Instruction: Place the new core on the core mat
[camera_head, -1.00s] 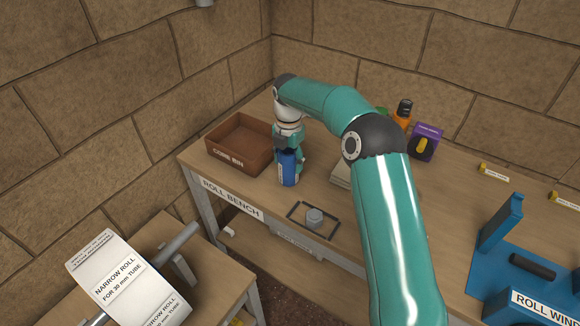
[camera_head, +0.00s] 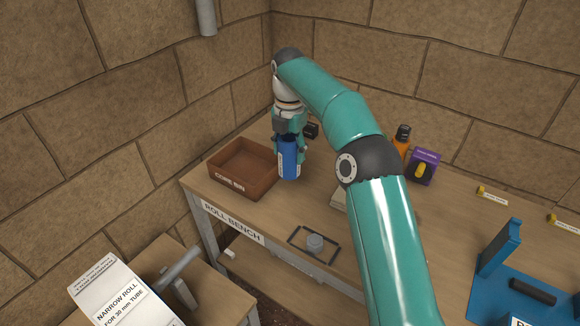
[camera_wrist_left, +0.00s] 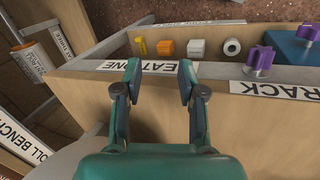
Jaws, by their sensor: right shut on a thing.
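My right gripper (camera_head: 289,148) is shut on a blue cylinder with a white label (camera_head: 289,160), which I take to be the new core. It is held upright above the bench, just right of the core bin. No mat label can be read, so I cannot tell whether this is the core mat. My left gripper (camera_wrist_left: 160,70) is open and empty in the left wrist view, above a surface with an edge label.
The brown core bin (camera_head: 243,168) stands at the bench's left end. An orange bottle (camera_head: 402,139) and a purple box (camera_head: 423,167) stand behind my right arm. A blue winder (camera_head: 500,260) stands at the right.

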